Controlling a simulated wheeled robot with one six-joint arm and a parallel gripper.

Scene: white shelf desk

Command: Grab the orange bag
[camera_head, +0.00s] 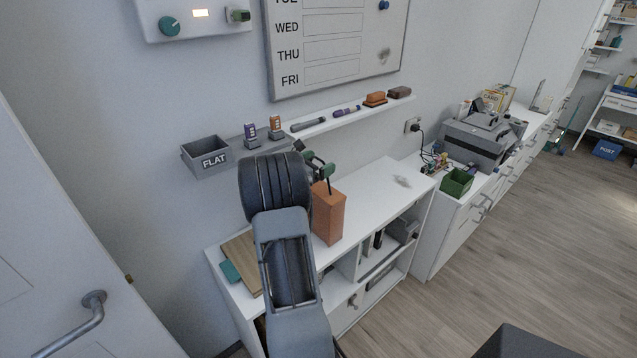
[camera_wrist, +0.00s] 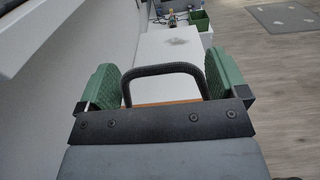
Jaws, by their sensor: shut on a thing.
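The orange bag (camera_head: 329,214) stands upright on the white shelf desk (camera_head: 372,190), partly hidden behind my arm in the head view. Its dark looped handle (camera_wrist: 164,70) rises between the two green finger pads in the wrist view, with a strip of orange just below it. My gripper (camera_head: 318,167) is at the top of the bag and shut on the handle. It also shows in the wrist view (camera_wrist: 164,82), a pad at each side of the loop. I cannot tell whether the bag's base touches the desk.
A wall ledge with a grey FLAT bin (camera_head: 206,155), two stamps and markers runs behind the bag. A wooden board (camera_head: 243,258) lies left of it. A printer (camera_head: 482,138) and green box (camera_head: 456,182) stand to the right.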

